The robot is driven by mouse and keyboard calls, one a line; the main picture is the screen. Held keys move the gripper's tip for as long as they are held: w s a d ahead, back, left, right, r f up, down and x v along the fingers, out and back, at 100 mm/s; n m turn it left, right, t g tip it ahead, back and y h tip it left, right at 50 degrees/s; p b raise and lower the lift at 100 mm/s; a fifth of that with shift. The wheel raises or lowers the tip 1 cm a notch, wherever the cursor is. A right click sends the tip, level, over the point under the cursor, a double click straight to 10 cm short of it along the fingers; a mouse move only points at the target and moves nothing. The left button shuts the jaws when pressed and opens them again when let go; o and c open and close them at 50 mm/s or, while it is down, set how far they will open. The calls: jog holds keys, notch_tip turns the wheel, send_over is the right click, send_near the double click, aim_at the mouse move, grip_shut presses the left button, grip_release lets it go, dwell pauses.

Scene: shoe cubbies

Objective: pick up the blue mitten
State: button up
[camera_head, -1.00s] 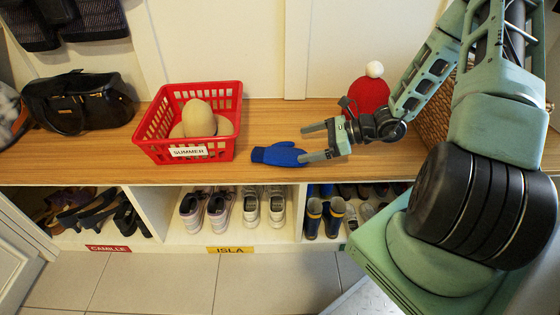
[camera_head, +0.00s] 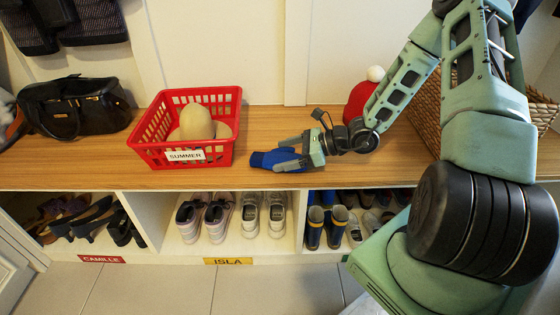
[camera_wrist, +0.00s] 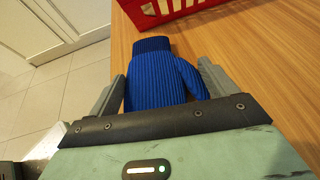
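The blue knitted mitten (camera_head: 261,158) lies on the wooden bench top, just right of the red basket. In the wrist view the mitten (camera_wrist: 152,72) shows its cuff toward the basket and its thumb on the right; its near end is hidden by my gripper's body. My gripper (camera_head: 279,153) is low over the bench with one finger on each side of the mitten. In the wrist view my gripper (camera_wrist: 162,72) has its fingers wide apart, close along both sides of the mitten. I cannot tell whether they touch it.
The red basket (camera_head: 190,153), labelled SUMMER, holds pale rounded items. A black handbag (camera_head: 75,106) stands at the left, and a red hat (camera_head: 357,100) and a wicker basket (camera_head: 427,108) behind my arm. Shoe cubbies lie below the bench edge.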

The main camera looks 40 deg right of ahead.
jog(key=shift+s, duration=0.1)
jog(key=c, duration=0.6)
jog(key=shift+c, duration=0.2)
